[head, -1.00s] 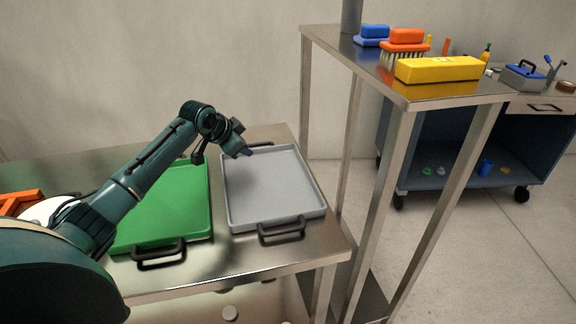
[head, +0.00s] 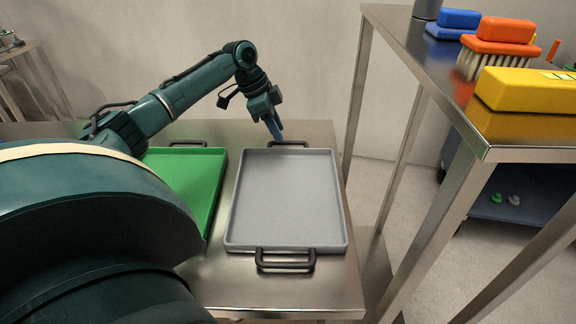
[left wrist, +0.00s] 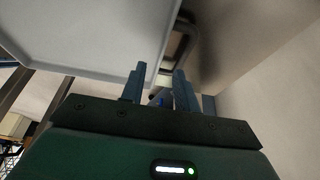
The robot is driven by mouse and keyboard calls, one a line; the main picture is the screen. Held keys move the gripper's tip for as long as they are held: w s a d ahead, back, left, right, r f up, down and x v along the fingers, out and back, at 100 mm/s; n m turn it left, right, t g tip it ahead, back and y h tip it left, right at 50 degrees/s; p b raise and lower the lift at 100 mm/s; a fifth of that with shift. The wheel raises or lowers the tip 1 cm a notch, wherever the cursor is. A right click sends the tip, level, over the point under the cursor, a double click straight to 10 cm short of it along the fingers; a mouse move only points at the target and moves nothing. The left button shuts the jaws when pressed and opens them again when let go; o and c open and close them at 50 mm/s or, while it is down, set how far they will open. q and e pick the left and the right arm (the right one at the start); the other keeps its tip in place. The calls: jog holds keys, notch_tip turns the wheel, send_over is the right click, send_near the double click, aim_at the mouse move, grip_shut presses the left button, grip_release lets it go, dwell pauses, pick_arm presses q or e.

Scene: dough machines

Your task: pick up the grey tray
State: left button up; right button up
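The grey tray (head: 286,200) lies flat on the metal table, with a dark handle at its far end (head: 297,145) and another at its near end (head: 286,262). My left gripper (head: 275,130) points down just above the tray's far edge, by the far handle. In the left wrist view the fingers of my left gripper (left wrist: 158,88) are apart with nothing held between them. There the tray (left wrist: 95,35) fills the upper left and its handle (left wrist: 183,42) shows just beyond the fingertips. My right gripper is not in view.
A green tray (head: 203,180) lies left of the grey one, partly hidden by my left arm. A taller metal table (head: 440,75) on the right bears a yellow block (head: 525,92), an orange brush (head: 505,32) and a blue one (head: 458,20). A wall stands behind.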

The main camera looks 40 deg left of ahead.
aim_at(285, 144)
pick_arm(q)
jog(key=x, duration=0.6)
jog(key=shift+w+f, duration=0.1)
jog(key=shift+f, duration=0.2)
jog(key=shift+c, duration=0.2)
grip_shut()
jog(key=shift+r, duration=0.1)
